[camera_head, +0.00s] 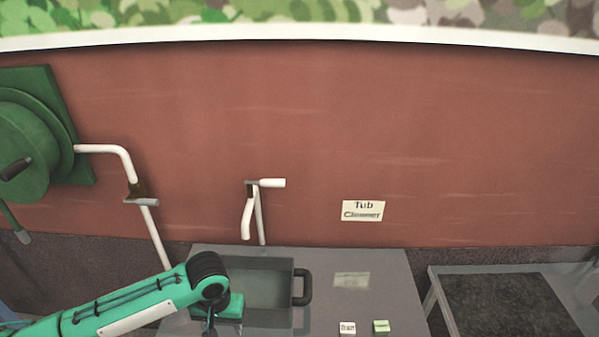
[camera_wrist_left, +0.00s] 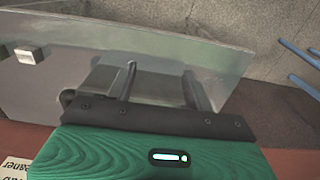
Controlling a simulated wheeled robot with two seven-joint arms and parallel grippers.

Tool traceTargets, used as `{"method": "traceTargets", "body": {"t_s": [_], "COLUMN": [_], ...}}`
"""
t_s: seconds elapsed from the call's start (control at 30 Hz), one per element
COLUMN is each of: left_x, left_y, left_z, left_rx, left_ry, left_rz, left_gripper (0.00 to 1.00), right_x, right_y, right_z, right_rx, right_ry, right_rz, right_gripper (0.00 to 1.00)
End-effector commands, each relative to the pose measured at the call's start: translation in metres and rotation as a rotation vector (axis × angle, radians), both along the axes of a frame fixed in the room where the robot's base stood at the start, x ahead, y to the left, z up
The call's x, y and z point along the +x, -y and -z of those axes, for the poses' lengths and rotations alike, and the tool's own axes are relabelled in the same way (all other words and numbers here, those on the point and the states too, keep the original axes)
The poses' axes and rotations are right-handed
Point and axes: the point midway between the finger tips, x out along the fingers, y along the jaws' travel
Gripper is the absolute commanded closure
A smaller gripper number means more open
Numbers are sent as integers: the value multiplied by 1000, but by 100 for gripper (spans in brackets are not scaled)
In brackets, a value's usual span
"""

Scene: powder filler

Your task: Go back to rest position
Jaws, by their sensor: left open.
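My left arm comes in from the left in the head view, and its gripper (camera_head: 212,325) hangs at the lower left of the grey basin, partly hidden by the wrist. In the left wrist view the two dark fingers (camera_wrist_left: 160,75) stand apart, with nothing clearly held between them. The grey basin (camera_head: 264,262) has a dark handle (camera_head: 303,287) on its right side and sits on the grey table (camera_head: 385,275). My right gripper is in neither view.
A white tap (camera_head: 260,215) is on the red wall behind the basin. A "Tub Cleanser" sign (camera_head: 363,210) hangs right of it. Two small blocks, one white (camera_head: 347,328) and one green (camera_head: 381,327), are at the table's front. A green hose reel (camera_head: 30,140) is at left; a low stand (camera_head: 515,305) at right.

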Motion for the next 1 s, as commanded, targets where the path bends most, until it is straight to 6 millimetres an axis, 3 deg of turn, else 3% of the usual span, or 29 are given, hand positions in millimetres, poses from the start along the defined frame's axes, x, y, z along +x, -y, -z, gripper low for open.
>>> {"method": "traceTargets", "body": {"t_s": [0.2, 0.57, 0.8, 1.0], "left_x": [-11, -36, -65, -88], "left_y": [18, 54, 83, 87], "left_z": [4, 9, 8, 5], "left_rx": [-40, -136, -240, -292], "left_ry": [15, 68, 151, 238], "left_rz": [55, 167, 251, 274], "left_gripper": [48, 48, 48, 48], "right_x": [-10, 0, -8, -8], "right_y": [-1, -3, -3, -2], "right_z": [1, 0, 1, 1], "right_rx": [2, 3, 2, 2], "right_ry": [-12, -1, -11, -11], "right_rz": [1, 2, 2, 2], "right_gripper": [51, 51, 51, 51]}}
